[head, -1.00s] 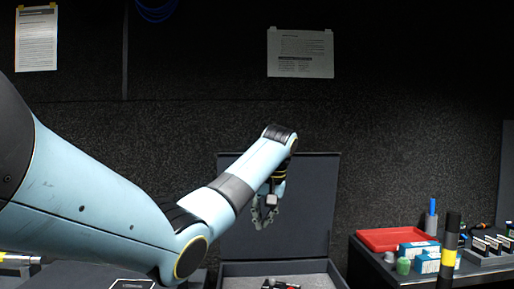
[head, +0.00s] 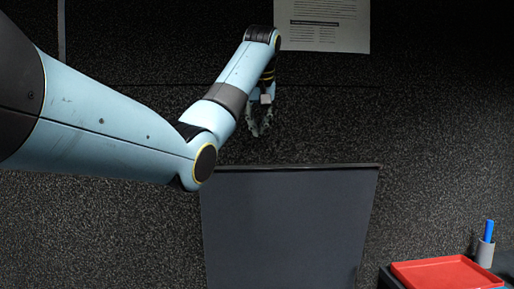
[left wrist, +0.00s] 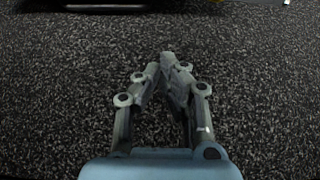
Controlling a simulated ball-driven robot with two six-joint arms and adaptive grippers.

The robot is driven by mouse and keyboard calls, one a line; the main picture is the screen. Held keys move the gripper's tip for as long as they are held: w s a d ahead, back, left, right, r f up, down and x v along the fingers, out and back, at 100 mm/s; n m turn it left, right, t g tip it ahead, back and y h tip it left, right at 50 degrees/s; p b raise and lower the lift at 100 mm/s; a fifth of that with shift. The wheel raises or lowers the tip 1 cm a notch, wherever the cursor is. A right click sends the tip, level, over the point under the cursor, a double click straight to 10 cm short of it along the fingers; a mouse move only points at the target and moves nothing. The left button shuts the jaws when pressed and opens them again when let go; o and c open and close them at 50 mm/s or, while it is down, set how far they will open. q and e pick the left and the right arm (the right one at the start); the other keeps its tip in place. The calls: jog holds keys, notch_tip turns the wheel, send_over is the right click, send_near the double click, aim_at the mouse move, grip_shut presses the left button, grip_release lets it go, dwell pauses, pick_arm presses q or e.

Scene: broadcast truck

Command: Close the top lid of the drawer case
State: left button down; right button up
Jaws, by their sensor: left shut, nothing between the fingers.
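The drawer case's top lid (head: 290,228) stands open and upright in the head view, a dark grey panel with its top edge in sight. The case body is below the head view's frame. My left gripper (head: 261,134) is in the air just above the lid's top edge, apart from it in the picture. In the left wrist view my left gripper (left wrist: 168,58) has its fingertips together with nothing between them. A dark edge (left wrist: 105,5) shows at the top of that view; I cannot tell what it belongs to. My right gripper is not in view.
A red tray (head: 440,272) and a grey cup with a blue pen (head: 487,245) are on a dark surface at the lower right. A dark speckled wall (head: 440,130) fills the back, with a paper sheet (head: 322,25) on it.

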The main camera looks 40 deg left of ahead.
pick_arm(q)
jog(key=p+x, duration=0.3)
jog(key=x, duration=0.7)
jog(key=s+d+p, duration=0.2)
jog(key=s+d, duration=0.1)
jog(key=shift+d+f, duration=0.2)
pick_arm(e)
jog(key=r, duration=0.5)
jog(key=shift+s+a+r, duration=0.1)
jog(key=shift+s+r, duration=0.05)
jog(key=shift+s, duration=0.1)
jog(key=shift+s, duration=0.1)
